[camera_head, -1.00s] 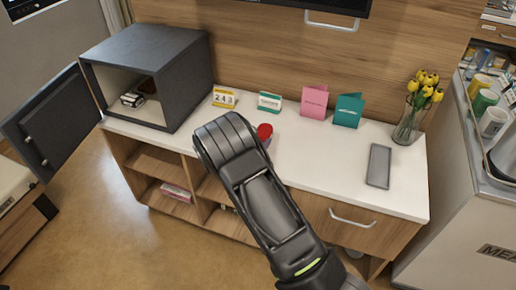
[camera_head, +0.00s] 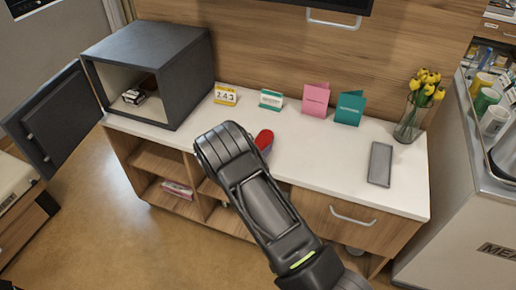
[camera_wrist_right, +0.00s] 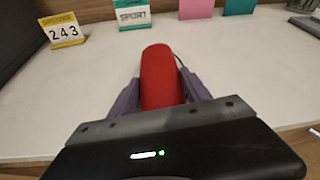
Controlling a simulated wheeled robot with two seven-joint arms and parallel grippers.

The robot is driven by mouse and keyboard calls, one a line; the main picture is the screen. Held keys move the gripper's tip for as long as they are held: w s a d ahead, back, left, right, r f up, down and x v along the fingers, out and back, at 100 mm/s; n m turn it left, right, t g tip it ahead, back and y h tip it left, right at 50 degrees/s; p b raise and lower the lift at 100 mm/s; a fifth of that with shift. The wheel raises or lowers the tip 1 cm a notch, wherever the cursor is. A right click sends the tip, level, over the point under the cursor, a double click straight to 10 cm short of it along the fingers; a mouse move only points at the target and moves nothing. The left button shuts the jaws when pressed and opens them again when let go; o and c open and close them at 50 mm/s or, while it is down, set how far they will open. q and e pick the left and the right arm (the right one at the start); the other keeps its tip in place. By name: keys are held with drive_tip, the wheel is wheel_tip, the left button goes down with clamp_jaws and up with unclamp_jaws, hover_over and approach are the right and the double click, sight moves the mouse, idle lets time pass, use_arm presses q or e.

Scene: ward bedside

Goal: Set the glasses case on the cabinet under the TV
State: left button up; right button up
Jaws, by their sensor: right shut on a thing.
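The red glasses case (camera_wrist_right: 160,75) is between the purple fingers of my right gripper (camera_wrist_right: 158,92), which is shut on it. In the head view the red case (camera_head: 264,139) shows just past my right wrist, over the white top of the cabinet (camera_head: 315,165) under the TV (camera_head: 335,3). My wrist hides much of it and most of the fingers. In the wrist view the case points away from me across the white top. I cannot tell whether it touches the top. My left gripper is not in view.
A dark open safe (camera_head: 170,75) stands at the cabinet's left end. A calendar (camera_head: 225,95), a small sign (camera_head: 271,99), pink (camera_head: 315,98) and teal (camera_head: 349,108) cards line the back. A tulip vase (camera_head: 408,122) and grey tray (camera_head: 380,164) are right. The middle is clear.

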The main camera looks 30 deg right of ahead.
drive_tip(key=o, duration=1.4)
drive_tip(key=shift+o, duration=0.2)
drive_tip(key=shift+r, duration=0.1)
drive_tip(key=v, duration=1.2)
drive_tip(key=shift+b, duration=0.45)
drive_tip(key=shift+s, duration=0.1)
